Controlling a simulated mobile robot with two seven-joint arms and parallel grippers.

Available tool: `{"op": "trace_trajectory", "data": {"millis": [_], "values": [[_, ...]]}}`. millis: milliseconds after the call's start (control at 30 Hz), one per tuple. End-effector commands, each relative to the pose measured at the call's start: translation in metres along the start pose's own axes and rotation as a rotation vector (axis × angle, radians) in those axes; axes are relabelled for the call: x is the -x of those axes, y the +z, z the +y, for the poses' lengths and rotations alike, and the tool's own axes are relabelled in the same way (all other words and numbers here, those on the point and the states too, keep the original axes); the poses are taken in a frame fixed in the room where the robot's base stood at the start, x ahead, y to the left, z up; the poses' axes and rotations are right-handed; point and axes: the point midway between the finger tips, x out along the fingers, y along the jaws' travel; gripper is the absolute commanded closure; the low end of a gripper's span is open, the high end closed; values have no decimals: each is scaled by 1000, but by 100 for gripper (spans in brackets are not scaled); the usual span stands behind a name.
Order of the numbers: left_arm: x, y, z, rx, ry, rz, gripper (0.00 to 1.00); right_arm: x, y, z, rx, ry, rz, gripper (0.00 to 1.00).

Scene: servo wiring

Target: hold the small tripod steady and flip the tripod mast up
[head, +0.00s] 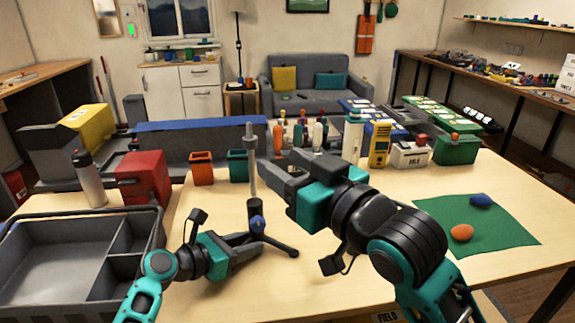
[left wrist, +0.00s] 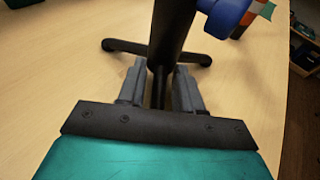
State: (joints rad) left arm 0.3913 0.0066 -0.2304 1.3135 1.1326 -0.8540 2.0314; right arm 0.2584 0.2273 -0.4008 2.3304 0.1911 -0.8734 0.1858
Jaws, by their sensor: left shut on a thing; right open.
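The small tripod (head: 281,247) stands on the table with its dark legs spread. Its grey mast (head: 251,150) points up from the dark post, with a blue knob (head: 257,222) at the joint. My left gripper (head: 254,243) is shut on the tripod low down, near the legs. In the left wrist view the fingers (left wrist: 158,92) lie on both sides of a dark tripod part, below the post (left wrist: 172,35) and knob (left wrist: 225,14). My right gripper (head: 268,182) is open just right of the mast, apart or touching I cannot tell.
A grey divided tray (head: 60,262) is at left, near a metal bottle (head: 90,180) and a red box (head: 143,177). Orange (head: 202,168) and green (head: 238,167) bins stand behind. A green mat (head: 490,228) with two lumps lies right.

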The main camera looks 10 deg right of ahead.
Motion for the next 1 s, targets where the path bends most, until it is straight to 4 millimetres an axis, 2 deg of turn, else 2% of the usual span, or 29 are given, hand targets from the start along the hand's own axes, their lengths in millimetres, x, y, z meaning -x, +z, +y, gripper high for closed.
{"op": "trace_trajectory", "data": {"millis": [67,100,367,733,867,1000], "values": [[0,1,1,-1,2,-3,83,0,0,0,0,0,0,49],[0,2,1,-1,2,-3,62,0,0,0,0,0,0,49],[0,2,0,-1,1,-4,37,0,0,0,0,0,0,49],[6,2,1,-1,2,-4,36,0,0,0,0,0,0,49],[23,1,1,-2,3,-3,36,0,0,0,0,0,0,49],[51,0,0,-2,3,-2,36,0,0,0,0,0,0,49]]}}
